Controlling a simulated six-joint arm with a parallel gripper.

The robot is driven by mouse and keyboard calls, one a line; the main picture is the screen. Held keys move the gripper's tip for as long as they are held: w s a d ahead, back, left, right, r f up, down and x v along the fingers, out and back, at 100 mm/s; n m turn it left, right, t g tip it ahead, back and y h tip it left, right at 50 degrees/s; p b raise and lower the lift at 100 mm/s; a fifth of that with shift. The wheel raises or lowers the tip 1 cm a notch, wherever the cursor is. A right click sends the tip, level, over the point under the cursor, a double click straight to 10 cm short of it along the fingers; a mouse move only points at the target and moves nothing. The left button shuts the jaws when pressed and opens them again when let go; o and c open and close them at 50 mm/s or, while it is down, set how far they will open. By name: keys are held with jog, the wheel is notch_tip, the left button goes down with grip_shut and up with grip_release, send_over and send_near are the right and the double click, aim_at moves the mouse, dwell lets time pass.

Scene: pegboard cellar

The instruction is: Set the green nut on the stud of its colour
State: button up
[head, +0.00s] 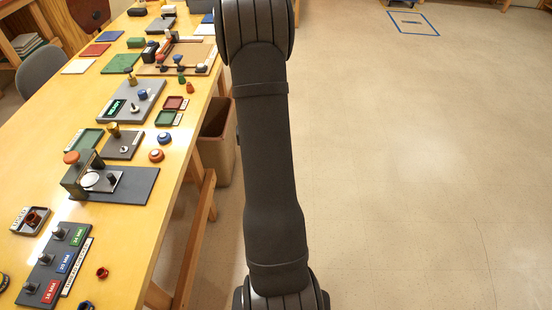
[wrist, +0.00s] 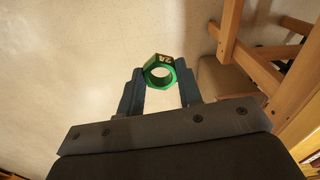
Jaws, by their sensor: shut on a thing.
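The green nut (wrist: 148,72) is a hexagonal ring with a pale mark on one face. In the wrist view my gripper (wrist: 159,84) is shut on it, a finger on each side, with bare floor behind. In the head view a dark stud board lies at the lower left of the table, with labels in green (head: 78,237), blue (head: 65,262) and red (head: 50,290). A short stud (head: 59,233) stands beside the green label. The gripper and the green nut do not show in the head view.
A red nut (head: 102,273) lies right of the board, and a dark blue nut (head: 86,305) is near the bottom edge. A small tray (head: 22,229) holds a brown-red part. A clamp fixture (head: 128,184) and other fixtures crowd the table (head: 128,262) further back.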

jog(key=s+a+r+n, duration=0.1)
jog(key=s+a+r, duration=0.1)
jog(key=a, duration=0.8)
jog(key=s+a+r+n, duration=0.2)
jog(key=s+a+r, duration=0.1)
jog(key=a, duration=0.7)
jog(key=s+a+r+n, duration=0.2)
jog(key=s+a+r, duration=0.1)
jog(key=a, duration=0.7)
jog(key=shift+s, duration=0.5)
jog(key=s+a+r+n, duration=0.1)
jog(key=s+a, duration=0.3)
jog(key=s+a+r+n, duration=0.1)
jog(key=s+a, duration=0.3)
jog(key=s+a+r, duration=0.2)
jog(key=s+a, duration=0.2)
jog(key=shift+s+n, duration=0.3)
jog(key=shift+n, duration=0.1)
jog(key=s+a+r+n, duration=0.1)
jog(key=s+a+r, duration=0.1)
jog(key=s+a, duration=0.35)
jog(key=s+a+r+n, duration=0.1)
jog(key=s+a+r, duration=0.1)
jog(key=s, duration=0.6)
send_over(56, 231)
jog(key=shift+w+a+f, duration=0.1)
jog(key=shift+f, duration=2.6)
jog(key=shift+f, duration=1.95)
jog(key=o, duration=1)
